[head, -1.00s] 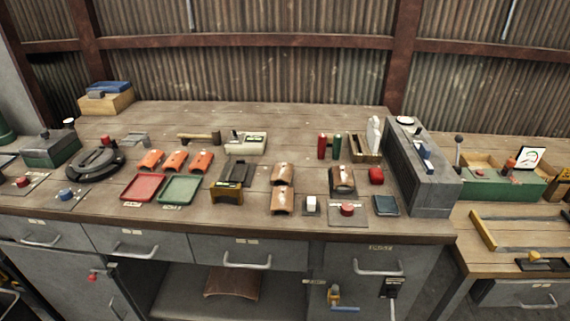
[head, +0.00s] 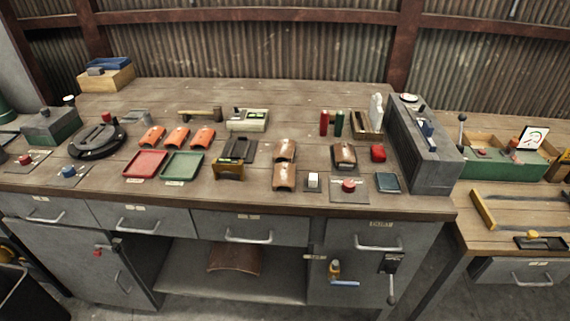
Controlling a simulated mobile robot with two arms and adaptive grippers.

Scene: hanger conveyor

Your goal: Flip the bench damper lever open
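I cannot tell for sure which part is the damper lever. Several lever-like parts show on or near the bench (head: 240,207). A dark box with a downward rod (head: 391,288) is on the right cabinet front. A blue handle with an orange-yellow fitting (head: 344,282) sits left of it. A small red-ended handle (head: 98,252) is on the left cabinet front. An upright lever with a dark knob (head: 461,130) stands by the green box on the right-hand table. Neither gripper is in view, and nothing touches these parts.
The benchtop holds a red tray (head: 145,164), a green tray (head: 182,166), orange curved pieces (head: 177,138) and a large grey block (head: 424,150). A curved brown sheet (head: 234,261) lies on the open shelf below. The back of the benchtop is mostly clear.

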